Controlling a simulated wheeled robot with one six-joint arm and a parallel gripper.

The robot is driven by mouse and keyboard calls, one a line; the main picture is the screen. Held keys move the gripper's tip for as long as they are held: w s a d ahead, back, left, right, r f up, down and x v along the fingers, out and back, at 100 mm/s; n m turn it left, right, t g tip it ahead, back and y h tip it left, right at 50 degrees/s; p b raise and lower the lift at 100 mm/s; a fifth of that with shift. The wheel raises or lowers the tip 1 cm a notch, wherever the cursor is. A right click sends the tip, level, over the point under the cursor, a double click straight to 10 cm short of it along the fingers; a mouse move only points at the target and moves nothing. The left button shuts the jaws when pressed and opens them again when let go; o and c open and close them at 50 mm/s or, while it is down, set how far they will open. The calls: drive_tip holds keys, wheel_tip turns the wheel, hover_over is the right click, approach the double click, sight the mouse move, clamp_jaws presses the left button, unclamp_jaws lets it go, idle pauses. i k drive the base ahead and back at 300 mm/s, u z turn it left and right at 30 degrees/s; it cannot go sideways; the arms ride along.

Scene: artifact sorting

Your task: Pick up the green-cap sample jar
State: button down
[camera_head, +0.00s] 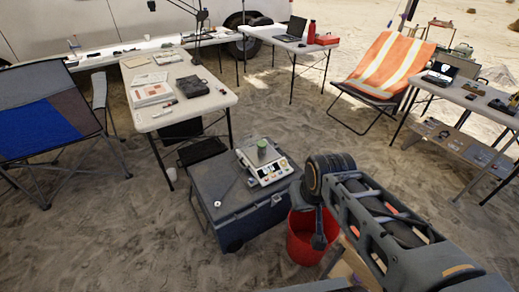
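A small jar with a green top (262,148) stands upright on a pale scale (267,170). The scale sits on top of a dark grey chest (215,185) in the middle of the view. My arm reaches in from the lower right, and its dark end (319,240) hangs down in front of a red bucket, to the right of the chest. This end is apart from the jar, lower in the picture and to its right. My gripper's fingers cannot be made out clearly, and I see nothing held in them.
The red bucket (303,238) stands on the sand right of the chest. A thin rod (231,188) lies on the chest lid. A white table (155,112) with papers and a black case is behind left. Folding chairs flank the area. Open sand lies at the front left.

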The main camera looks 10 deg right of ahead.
sight(261, 151)
drive_tip(key=u, duration=0.4)
drive_tip(key=k, duration=0.5)
drive_tip(key=u, duration=1.1)
drive_tip(key=i, duration=1.35)
drive_tip(key=z, duration=1.25)
drive_tip(key=i, duration=0.6)
drive_tip(key=z, duration=0.55)
